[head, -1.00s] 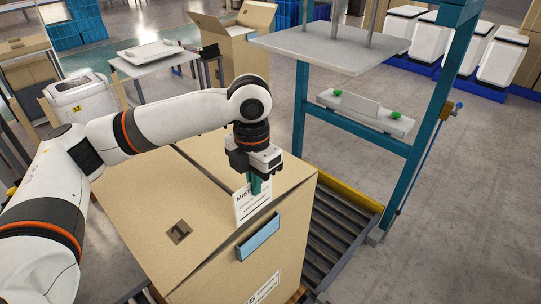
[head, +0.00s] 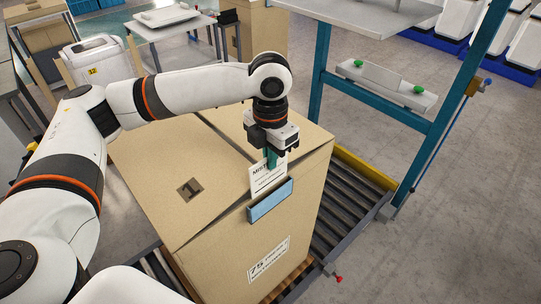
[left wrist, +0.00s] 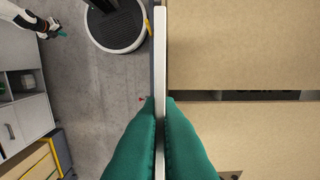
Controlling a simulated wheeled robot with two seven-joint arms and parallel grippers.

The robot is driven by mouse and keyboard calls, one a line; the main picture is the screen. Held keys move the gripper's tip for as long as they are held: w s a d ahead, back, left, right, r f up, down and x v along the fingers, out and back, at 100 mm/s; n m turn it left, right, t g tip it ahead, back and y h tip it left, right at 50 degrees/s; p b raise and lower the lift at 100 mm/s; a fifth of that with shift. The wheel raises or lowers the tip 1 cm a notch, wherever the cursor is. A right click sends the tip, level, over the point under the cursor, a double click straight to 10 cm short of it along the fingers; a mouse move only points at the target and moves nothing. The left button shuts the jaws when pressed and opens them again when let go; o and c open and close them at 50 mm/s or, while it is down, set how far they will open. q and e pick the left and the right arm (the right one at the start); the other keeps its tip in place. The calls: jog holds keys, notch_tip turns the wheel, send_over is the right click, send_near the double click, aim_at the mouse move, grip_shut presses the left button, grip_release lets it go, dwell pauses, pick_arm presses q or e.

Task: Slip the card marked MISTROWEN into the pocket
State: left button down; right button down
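The white card (head: 265,180) shows the start of its printed name, "MIST"; the rest is covered by my gripper. My left gripper (head: 271,160) is shut on its upper part with teal fingers. In the left wrist view the card (left wrist: 160,60) is seen edge-on between the teal fingers (left wrist: 160,135). The card hangs roughly upright by the box's near side face. The blue pocket (head: 269,200) is fixed on that face, near the top edge. The card's lower edge is at the pocket's upper rim; I cannot tell whether it is inside.
The large cardboard box (head: 165,165), marked 1, stands on a roller conveyor (head: 340,215). A teal frame (head: 425,150) with a shelf (head: 385,85) stands to the right. A white table (head: 160,40) is behind.

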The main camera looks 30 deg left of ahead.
aim_at(270, 187)
pick_arm(q)
jog(key=shift+f+b, duration=0.35)
jog(key=shift+f, duration=1)
jog(key=shift+f+b, duration=0.3)
jog(key=shift+f, duration=2)
jog(key=shift+s, duration=0.1)
pick_arm(e)
jog(key=shift+s+d+f, duration=0.1)
jog(key=shift+s+f, duration=0.3)
jog(key=shift+f, duration=0.2)
jog(key=shift+s+f, duration=0.35)
jog(key=shift+f, duration=0.25)
pick_arm(q)
jog(key=shift+f, duration=0.15)
pick_arm(e)
jog(key=shift+d, duration=0.1)
